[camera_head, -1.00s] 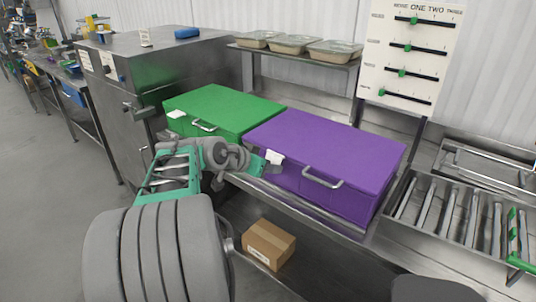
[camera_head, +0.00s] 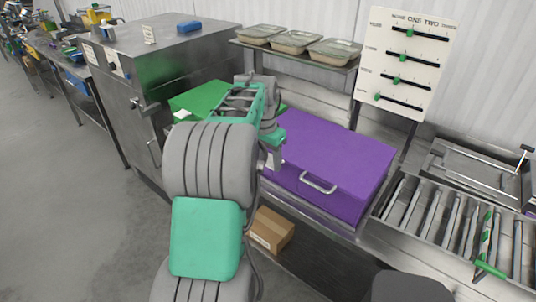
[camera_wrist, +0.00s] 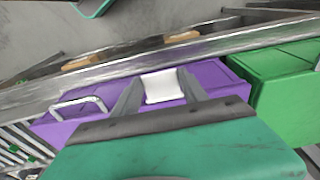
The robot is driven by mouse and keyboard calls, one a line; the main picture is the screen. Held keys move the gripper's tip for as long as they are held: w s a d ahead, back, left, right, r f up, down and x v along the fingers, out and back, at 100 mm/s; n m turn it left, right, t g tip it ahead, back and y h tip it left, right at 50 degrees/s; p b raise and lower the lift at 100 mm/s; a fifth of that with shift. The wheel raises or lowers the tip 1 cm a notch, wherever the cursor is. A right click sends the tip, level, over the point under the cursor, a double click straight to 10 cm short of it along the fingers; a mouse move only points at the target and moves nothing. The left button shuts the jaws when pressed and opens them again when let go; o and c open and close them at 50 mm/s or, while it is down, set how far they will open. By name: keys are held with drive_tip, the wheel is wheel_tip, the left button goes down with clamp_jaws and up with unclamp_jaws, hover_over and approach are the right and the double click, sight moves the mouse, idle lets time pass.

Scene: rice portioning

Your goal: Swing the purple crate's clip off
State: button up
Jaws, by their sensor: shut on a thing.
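The purple crate (camera_head: 335,160) stands closed on the metal bench, with a metal handle (camera_head: 318,184) on its front. Its clip (camera_wrist: 160,86) is a small white piece at the front, to the green-crate side of the handle. My gripper (camera_wrist: 161,92) has its two grey fingers on either side of the clip and is shut on it. In the head view my gripper (camera_head: 272,160) is at the crate's front left, largely hidden by my arm. I cannot tell whether the clip is still hooked to the lid.
A green crate (camera_head: 205,98) stands left of the purple one, partly behind my arm. A roller track (camera_head: 430,215) is on the right. A shelf with food trays (camera_head: 297,41) and a slider board (camera_head: 405,60) stand behind. A cardboard box (camera_head: 270,230) sits below the bench.

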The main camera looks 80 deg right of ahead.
sight(268, 164)
drive_tip(key=shift+y+p, duration=0.3)
idle(0.4)
drive_tip(key=o, duration=1.4)
drive_tip(key=shift+d+r, duration=0.1)
drive_tip(key=r, duration=0.4)
drive_tip(key=r+b, duration=0.1)
drive_tip(key=r, duration=0.2)
drive_tip(key=shift+a+r, duration=0.2)
drive_tip(key=shift+r, duration=0.2)
